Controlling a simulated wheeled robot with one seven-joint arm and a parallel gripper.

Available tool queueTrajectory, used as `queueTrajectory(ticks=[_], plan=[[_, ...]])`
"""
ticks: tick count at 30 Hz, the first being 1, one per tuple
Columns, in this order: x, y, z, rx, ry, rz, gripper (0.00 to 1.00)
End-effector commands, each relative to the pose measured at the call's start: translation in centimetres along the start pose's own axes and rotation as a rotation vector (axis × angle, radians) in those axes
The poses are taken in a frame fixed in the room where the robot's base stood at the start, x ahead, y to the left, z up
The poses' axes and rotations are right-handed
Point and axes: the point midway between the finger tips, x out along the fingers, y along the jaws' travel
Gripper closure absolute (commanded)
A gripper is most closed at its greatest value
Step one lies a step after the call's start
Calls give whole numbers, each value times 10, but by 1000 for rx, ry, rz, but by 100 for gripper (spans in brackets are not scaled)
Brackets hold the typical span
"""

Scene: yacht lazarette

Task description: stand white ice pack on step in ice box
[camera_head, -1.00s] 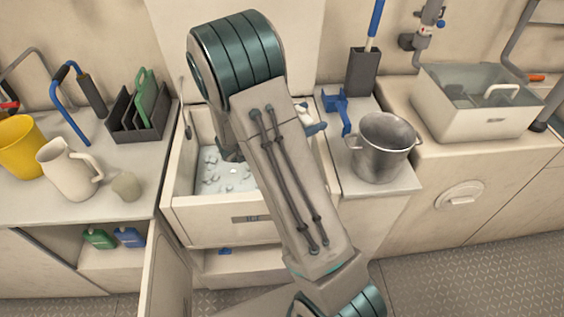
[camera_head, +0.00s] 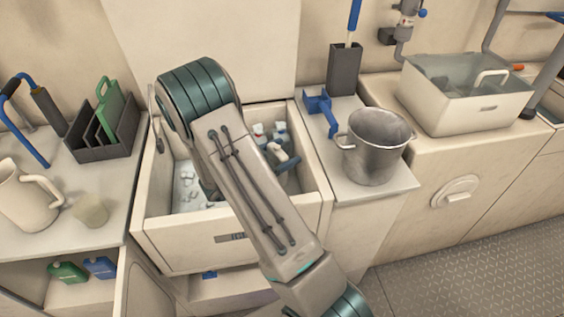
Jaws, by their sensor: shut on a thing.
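The ice box (camera_head: 185,252) is the open, cream drawer-like bin in the middle, with loose ice (camera_head: 188,190) on its left side. Several bottles or similar items (camera_head: 281,130) with white, blue and red parts stand in its right side. My arm reaches over the front wall and down into the box, covering much of its inside. I cannot make out the white ice pack or the step.
A steel pot (camera_head: 374,148) and a blue clamp-like item (camera_head: 322,110) stand on the counter just right of the box. A white jug (camera_head: 25,200), a cup (camera_head: 90,211) and a dark rack (camera_head: 105,135) are to the left. Green (camera_head: 68,272) and blue (camera_head: 101,267) flat containers sit on a low shelf.

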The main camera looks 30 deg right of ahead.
Motion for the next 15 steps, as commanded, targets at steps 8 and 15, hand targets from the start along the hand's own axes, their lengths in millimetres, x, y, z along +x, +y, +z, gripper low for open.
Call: queueTrajectory(ticks=[8,15], plan=[[0,0,26,-1,1,0,59],[0,0,29,-1,1,0,59]])
